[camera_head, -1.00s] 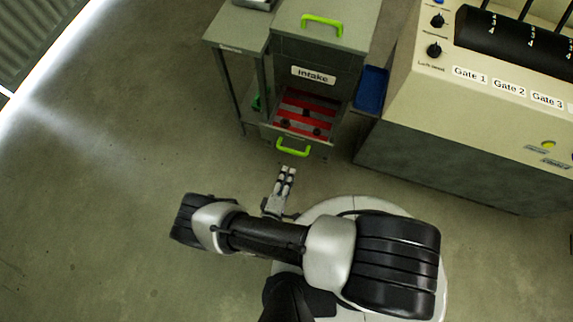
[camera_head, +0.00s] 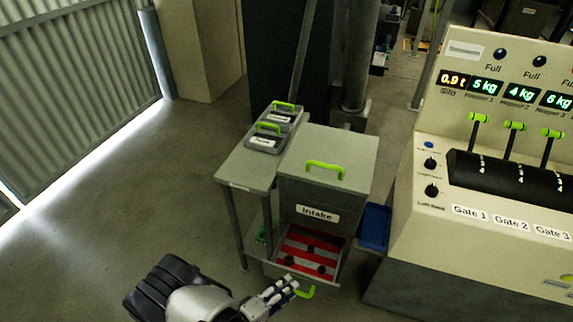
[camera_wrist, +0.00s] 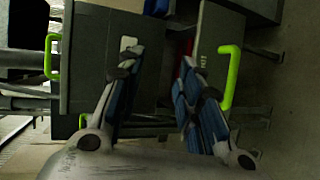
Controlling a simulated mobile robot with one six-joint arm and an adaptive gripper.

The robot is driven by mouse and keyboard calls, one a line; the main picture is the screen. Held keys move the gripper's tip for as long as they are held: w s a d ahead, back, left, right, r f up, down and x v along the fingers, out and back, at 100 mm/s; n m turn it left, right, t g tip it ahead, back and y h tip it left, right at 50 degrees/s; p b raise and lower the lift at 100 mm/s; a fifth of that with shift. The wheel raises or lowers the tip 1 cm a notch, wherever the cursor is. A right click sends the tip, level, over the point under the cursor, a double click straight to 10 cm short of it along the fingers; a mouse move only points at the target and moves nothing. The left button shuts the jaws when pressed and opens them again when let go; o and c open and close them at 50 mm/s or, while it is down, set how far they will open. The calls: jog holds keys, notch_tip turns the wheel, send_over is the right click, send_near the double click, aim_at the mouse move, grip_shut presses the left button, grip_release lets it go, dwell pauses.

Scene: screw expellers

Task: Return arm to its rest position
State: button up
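My gripper (camera_head: 282,289) is at the bottom of the head view, at the end of my white and black arm. It is just left of the green handle (camera_head: 305,292) of the pulled-out drawer in the intake cabinet (camera_head: 322,190). I cannot tell if it touches the handle. In the wrist view, the two blue-padded fingers of my gripper (camera_wrist: 165,80) are apart with nothing held between them. The cabinet and a green handle (camera_wrist: 231,77) show beyond the fingers there.
The open drawer (camera_head: 308,255) has red strips and several dark items. A side table (camera_head: 238,172) with two small grey boxes stands left. A blue bin (camera_head: 375,228) and the gate console (camera_head: 400,210) stand right. The floor (camera_head: 110,205) at left is clear.

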jog(key=d+r+m+g+y, duration=0.1)
jog(key=d+r+m+g, duration=0.3)
jog(key=r, duration=0.8)
jog(key=d+r+m+g, duration=0.3)
jog(key=d+r+g, duration=0.25)
jog(key=r, duration=0.65)
jog(key=s+d+r+m+t+y, duration=0.1)
jog(key=s+d+r+t+y, duration=0.1)
jog(key=s+r+y, duration=0.3)
jog(key=s+d+r+m+t+y, duration=0.1)
jog(key=s+d+r+t+y, duration=0.1)
jog(key=s+r, duration=0.6)
notch_tip(320, 180, up, 4)
jog(key=d+y, duration=0.1)
jog(key=y, duration=0.1)
jog(key=shift+s+y, duration=0.35)
jog(key=shift+y, duration=0.05)
